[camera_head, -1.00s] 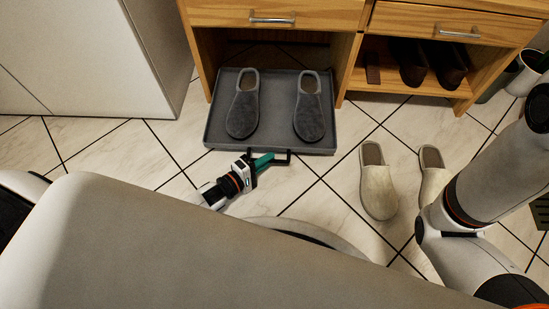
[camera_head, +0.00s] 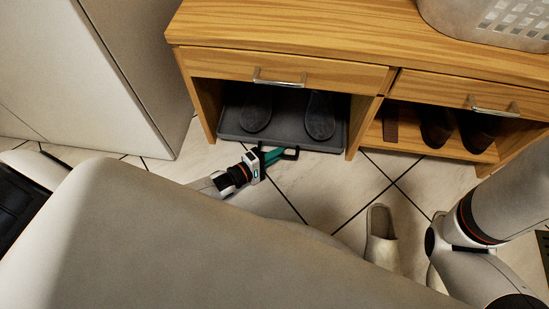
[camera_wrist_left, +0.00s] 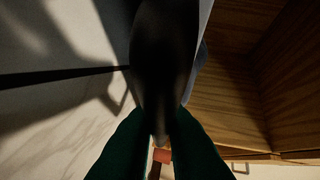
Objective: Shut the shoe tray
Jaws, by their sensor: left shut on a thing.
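The dark grey shoe tray (camera_head: 232,131) is mostly inside the left opening of the wooden cabinet, with its front edge near the cabinet front. Two dark slippers lie on it, a left one (camera_head: 257,112) and a right one (camera_head: 320,117). A black handle (camera_head: 291,154) stands out from the tray's front. My left gripper (camera_head: 272,156), with green fingers, is shut on this handle. In the left wrist view the green fingers (camera_wrist_left: 158,138) close around a dark bar, very near the camera. My right gripper is not in view; only part of my right arm shows.
The wooden cabinet (camera_head: 290,35) has closed drawers above the openings. Its right opening holds brown shoes (camera_head: 437,128). A pale slipper (camera_head: 381,238) lies on the tiled floor to the right. A white cabinet (camera_head: 90,75) stands at left. A basket (camera_head: 500,18) sits on top.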

